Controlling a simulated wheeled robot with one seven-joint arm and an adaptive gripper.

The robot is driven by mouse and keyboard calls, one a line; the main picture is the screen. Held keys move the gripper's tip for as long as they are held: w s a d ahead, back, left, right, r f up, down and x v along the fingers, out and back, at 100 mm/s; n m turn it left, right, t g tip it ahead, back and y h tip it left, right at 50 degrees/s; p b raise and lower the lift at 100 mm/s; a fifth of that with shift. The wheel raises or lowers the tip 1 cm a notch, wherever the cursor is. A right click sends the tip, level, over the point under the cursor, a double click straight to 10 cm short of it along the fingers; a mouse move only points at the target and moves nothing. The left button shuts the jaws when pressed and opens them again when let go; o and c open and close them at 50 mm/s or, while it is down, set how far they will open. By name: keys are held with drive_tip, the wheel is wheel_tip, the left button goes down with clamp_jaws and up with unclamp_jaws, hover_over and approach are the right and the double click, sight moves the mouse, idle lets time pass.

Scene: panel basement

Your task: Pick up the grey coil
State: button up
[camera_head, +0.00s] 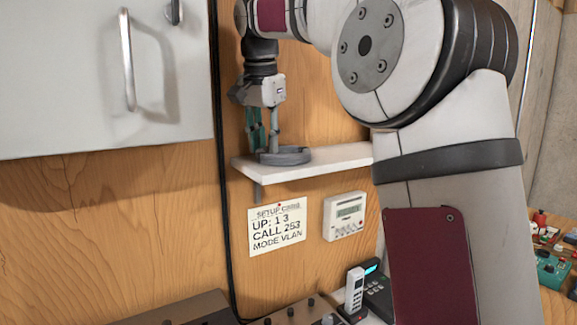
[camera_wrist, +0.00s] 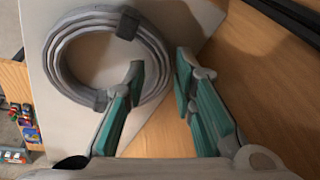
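The grey coil (camera_head: 290,156) lies flat on a white wall shelf (camera_head: 325,163) in the head view. In the wrist view the coil (camera_wrist: 62,62) is a ring of several grey turns with dark ties. My gripper (camera_head: 262,150) points down at the coil's left part in the head view. In the wrist view my gripper (camera_wrist: 160,72) is open, its teal-padded fingers apart. One finger is over the ring's opening and the other is outside it, with the coil's band between them. I cannot tell whether either finger touches the coil.
A grey cabinet (camera_head: 105,80) hangs at the upper left. A black cable (camera_head: 222,180) runs down the wood wall left of the shelf. A note (camera_head: 277,229) and a white thermostat-like box (camera_head: 344,216) are below the shelf. Devices including a phone (camera_head: 355,290) stand lower down.

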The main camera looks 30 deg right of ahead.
drive_tip(key=shift+w+f, duration=0.2)
drive_tip(key=shift+f, duration=0.2)
drive_tip(key=shift+s, duration=0.15)
drive_tip(key=shift+r, duration=0.1)
drive_tip(key=shift+c, duration=0.4)
clamp_jaws()
drive_tip(key=shift+r, duration=0.15)
drive_tip(key=shift+r+b, duration=0.7)
drive_tip(key=shift+r, duration=0.7)
drive_tip(key=shift+s+r, duration=0.1)
drive_tip(key=shift+r, duration=0.1)
drive_tip(key=s+a+r+b, duration=0.1)
drive_tip(key=s+a+b, duration=0.1)
drive_tip(key=s, duration=1.3)
drive_tip(key=shift+s+r+b, duration=0.2)
drive_tip(key=shift+s+b, duration=0.15)
drive_tip(key=shift+b, duration=0.15)
